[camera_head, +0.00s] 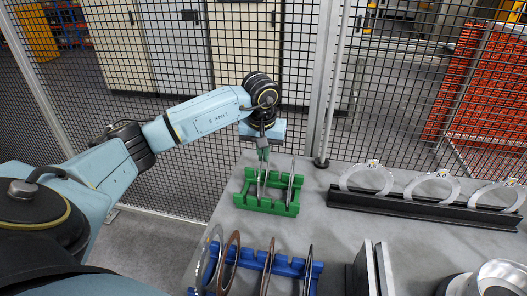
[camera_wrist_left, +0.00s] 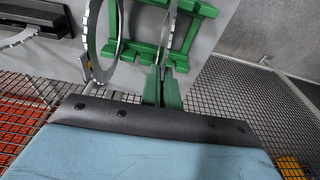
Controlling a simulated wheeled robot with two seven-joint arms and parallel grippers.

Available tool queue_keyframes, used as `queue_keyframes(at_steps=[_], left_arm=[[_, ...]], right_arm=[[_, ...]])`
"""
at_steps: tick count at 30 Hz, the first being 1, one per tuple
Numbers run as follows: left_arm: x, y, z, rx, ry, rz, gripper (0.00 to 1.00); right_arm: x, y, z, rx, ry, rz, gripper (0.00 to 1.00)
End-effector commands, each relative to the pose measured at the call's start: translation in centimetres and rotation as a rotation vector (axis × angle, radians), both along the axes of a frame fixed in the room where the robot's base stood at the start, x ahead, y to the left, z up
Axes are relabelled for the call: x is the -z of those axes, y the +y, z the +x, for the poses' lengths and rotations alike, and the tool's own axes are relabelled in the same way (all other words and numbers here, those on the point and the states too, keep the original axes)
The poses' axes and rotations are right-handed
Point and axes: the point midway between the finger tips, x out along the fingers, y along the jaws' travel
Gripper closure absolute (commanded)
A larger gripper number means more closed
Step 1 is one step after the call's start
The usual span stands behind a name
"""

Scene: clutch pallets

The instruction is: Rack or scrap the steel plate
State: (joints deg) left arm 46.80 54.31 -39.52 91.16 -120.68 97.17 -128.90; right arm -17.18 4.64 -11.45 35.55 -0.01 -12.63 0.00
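My left gripper (camera_head: 263,152) reaches down over the green rack (camera_head: 265,208) from behind. Its two green fingers (camera_wrist_left: 162,92) are close together in the left wrist view, with the edge of a thin steel plate (camera_wrist_left: 168,38) between them. They appear shut on it. This plate (camera_head: 263,182) stands upright in the left part of the green rack. A second toothed ring plate (camera_head: 291,181) stands in the rack to its right. It shows as a ring beside the fingers in the left wrist view (camera_wrist_left: 91,45). My right gripper is not in view.
A blue rack (camera_head: 283,265) with steel and brown ring plates stands in front. A black rail (camera_head: 420,208) at the right holds clear labelled rings. Dark upright slabs (camera_head: 369,272) and a silver round object (camera_head: 497,278) stand near the front. Mesh fencing (camera_head: 190,180) lies behind the grey table (camera_head: 330,232).

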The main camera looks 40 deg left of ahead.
Motion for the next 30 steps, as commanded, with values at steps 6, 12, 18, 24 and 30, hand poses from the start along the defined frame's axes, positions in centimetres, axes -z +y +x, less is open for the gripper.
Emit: queue_keyframes(at_steps=[6, 12, 18, 24, 30], left_arm=[[0.04, 0.02, 0.03, -0.001, -0.001, -0.001, 1.0], [0.05, 0.02, 0.01, 0.0, -0.001, 0.0, 0.82], [0.07, 0.01, 0.0, 0.0, 0.0, 0.0, 0.72], [0.14, -0.01, -0.03, 0.0, 0.001, 0.0, 0.72], [0.12, -0.01, -0.02, 0.0, 0.001, 0.0, 0.72]], right_arm=[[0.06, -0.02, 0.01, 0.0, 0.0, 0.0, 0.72], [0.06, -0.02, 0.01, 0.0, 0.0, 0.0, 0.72], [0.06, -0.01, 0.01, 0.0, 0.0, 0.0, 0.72], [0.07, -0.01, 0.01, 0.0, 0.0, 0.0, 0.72], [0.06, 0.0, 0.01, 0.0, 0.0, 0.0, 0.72]])
